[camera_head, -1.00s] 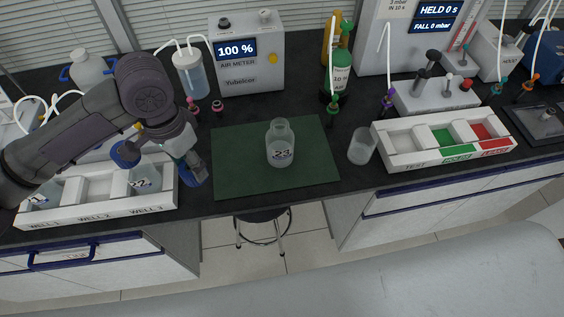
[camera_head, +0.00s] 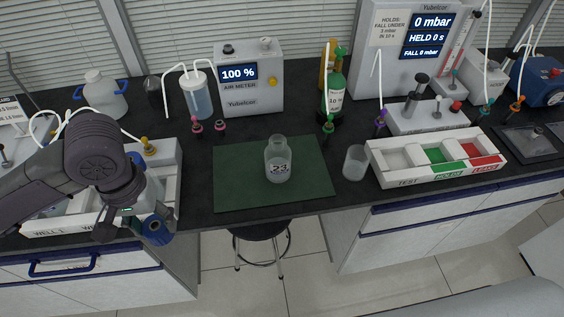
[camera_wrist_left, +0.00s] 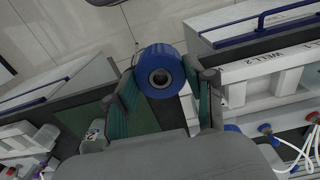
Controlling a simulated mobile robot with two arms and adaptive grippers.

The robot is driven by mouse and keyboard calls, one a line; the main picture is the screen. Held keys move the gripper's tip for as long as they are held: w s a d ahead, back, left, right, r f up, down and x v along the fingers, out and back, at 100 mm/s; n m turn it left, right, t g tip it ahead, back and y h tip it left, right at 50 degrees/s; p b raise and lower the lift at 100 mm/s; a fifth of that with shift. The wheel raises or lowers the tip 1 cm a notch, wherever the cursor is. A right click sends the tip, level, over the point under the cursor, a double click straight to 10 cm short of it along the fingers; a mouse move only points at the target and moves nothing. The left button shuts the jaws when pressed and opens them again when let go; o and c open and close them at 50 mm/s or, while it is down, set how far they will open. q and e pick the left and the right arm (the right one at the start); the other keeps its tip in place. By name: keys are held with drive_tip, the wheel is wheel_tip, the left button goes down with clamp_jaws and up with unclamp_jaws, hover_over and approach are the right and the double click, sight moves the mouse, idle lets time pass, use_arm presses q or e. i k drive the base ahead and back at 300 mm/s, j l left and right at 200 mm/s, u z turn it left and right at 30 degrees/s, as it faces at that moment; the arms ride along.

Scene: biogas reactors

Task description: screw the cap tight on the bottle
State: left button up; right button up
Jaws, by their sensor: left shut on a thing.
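The open clear bottle (camera_head: 278,164), labelled 23, stands upright on the green mat (camera_head: 232,188) with no cap on its neck. My left gripper (camera_head: 146,222) is at the left, over the front of the white well rack and clear of the bottle. It is shut on a blue cap (camera_head: 157,232). In the left wrist view the blue cap (camera_wrist_left: 160,72) sits between the two fingertips, with a round hole or recess in its middle facing the camera. My right gripper is not in view.
The white well rack (camera_head: 172,186) is partly hidden by my left arm. The mat around the bottle is free.

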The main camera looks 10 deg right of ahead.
sight(277, 155)
drive_tip(key=z, duration=1.15)
drive_tip(key=j, duration=0.7)
drive_tip(key=i+j, duration=0.1)
drive_tip(key=j, duration=0.6)
